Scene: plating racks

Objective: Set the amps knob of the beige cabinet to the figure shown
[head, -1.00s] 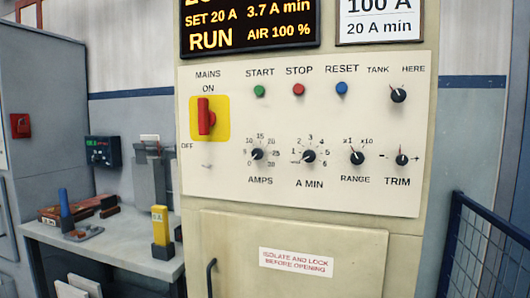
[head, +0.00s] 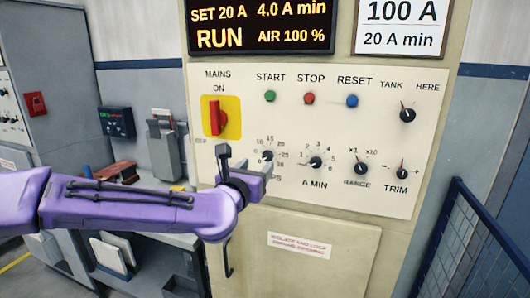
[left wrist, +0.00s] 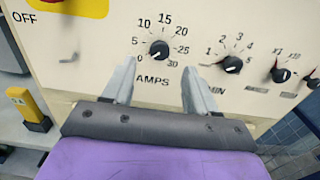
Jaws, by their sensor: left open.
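The amps knob (head: 267,156) is a small black dial on the beige cabinet's panel (head: 235,130). It also shows in the left wrist view (left wrist: 159,49), where its white mark points to the lower left, near 0. Its scale runs from 0 to 30. My left gripper (head: 245,165) is open in front of the panel, just below the knob. In the left wrist view its two fingers (left wrist: 158,75) stand either side below the knob, not around it. In the head view the gripper partly hides the AMPS label. My right gripper is not in view.
The display (head: 262,25) reads SET 20 A, 4.0 A min, RUN. A framed sign (head: 402,24) reads 100 A, 20 A min. The A MIN knob (head: 316,162) is to the right. The red mains switch (head: 216,118) is at upper left. A blue mesh fence (head: 455,245) stands at right.

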